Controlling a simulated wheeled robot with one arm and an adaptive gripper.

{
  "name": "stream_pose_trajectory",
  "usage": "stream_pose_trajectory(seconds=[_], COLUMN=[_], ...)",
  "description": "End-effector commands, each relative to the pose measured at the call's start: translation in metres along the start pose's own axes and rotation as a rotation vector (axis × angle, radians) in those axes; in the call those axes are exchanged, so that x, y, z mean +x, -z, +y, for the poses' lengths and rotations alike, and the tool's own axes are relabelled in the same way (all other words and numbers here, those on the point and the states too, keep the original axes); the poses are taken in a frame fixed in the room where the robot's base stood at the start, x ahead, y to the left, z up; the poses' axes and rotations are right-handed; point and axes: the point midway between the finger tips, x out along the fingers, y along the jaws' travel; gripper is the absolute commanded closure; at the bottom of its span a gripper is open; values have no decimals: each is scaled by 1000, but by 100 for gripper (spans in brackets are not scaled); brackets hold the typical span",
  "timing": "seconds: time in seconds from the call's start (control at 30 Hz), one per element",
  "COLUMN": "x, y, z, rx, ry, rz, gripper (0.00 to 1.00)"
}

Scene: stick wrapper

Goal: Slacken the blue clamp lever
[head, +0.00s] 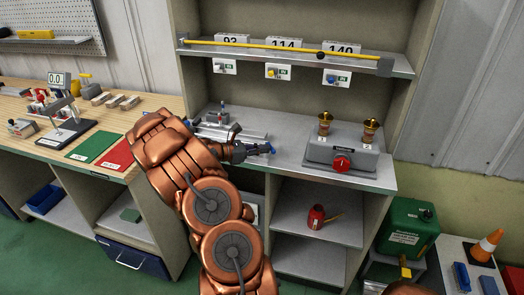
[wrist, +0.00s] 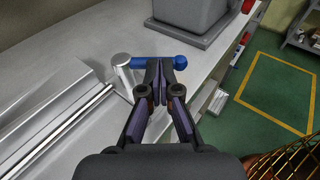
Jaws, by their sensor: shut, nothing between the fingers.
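The blue clamp lever (wrist: 180,62) shows in the wrist view, with a blue arm ending in a round knob at the right. Its left end meets a silver cylindrical post (wrist: 123,70). My gripper (wrist: 160,68) is shut and empty, its fingertips overlapping the lever's middle and hiding part of it. I cannot tell whether they touch it. In the head view the lever's blue knob (head: 272,149) shows just right of my gripper (head: 243,151), near the shelf's front edge.
Silver rails (wrist: 60,130) lie left of the post. A grey box with a red knob (head: 341,163) and brass fittings stands to the right on the grey worktop (head: 290,178). A yellow rod (head: 270,47) spans the upper shelf. Green and red mats (head: 94,144) lie on the left bench.

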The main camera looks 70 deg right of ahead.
Motion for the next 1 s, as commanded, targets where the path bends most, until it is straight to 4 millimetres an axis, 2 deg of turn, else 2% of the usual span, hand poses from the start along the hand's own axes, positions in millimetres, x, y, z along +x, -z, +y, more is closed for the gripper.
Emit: stream_pose_trajectory(seconds=[0.67, 1.0], x=[5, 12], y=[0, 0], z=[-4, -8], rx=[-17, -43], ry=[-88, -223], rz=[-4, -4], gripper=[100, 100])
